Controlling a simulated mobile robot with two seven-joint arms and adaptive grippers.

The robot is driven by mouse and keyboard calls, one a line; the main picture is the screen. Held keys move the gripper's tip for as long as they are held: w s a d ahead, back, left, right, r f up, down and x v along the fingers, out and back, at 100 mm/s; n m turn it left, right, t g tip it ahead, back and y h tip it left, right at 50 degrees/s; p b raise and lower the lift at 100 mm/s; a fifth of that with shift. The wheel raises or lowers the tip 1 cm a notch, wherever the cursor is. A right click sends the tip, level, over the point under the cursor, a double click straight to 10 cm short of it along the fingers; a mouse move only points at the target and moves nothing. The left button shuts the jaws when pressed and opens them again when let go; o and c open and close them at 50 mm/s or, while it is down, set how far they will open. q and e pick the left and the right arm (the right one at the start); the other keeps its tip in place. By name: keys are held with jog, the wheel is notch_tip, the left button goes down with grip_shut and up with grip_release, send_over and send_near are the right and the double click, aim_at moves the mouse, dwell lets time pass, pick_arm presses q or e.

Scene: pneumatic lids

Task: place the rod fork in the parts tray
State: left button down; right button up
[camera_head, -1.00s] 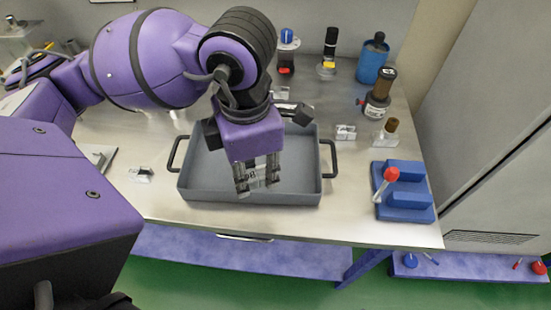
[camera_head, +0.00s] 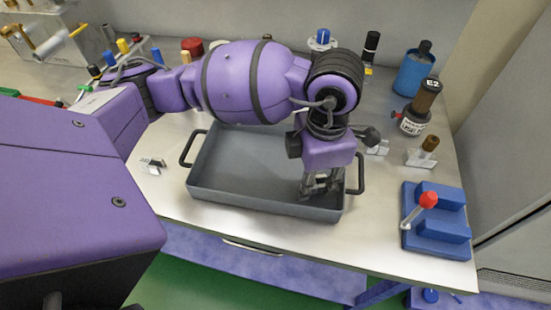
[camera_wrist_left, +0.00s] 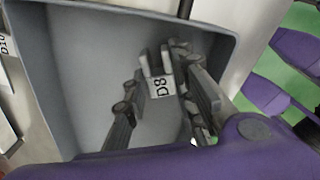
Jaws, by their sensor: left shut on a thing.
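The rod fork (camera_wrist_left: 160,76) is a small light metal fork with a label reading D8, seen in the left wrist view between my left gripper's fingers. My left gripper (camera_head: 320,192) is shut on it and points down inside the right part of the parts tray. The parts tray (camera_head: 240,196) is a grey rectangular bin with black handles at both ends. Its grey floor and walls also surround the fingers in the left wrist view (camera_wrist_left: 85,75). Whether the fork touches the tray floor, I cannot tell. My right gripper is not in view.
Another small labelled metal piece (camera_head: 152,164) lies left of the tray. A blue fixture with a red-knobbed lever (camera_head: 437,222) stands to the right. The tray's left part looks empty.

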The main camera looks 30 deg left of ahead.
aim_at(314, 182)
pick_arm(q)
jog(key=shift+f, duration=0.5)
jog(key=shift+f, duration=0.1)
jog(key=shift+f, duration=0.15)
jog(key=c, duration=1.5)
grip_release()
jog(key=shift+o, duration=0.2)
notch_tip(314, 182, up, 13)
jog(key=shift+f+p, duration=0.2)
jog(key=shift+p, duration=0.1)
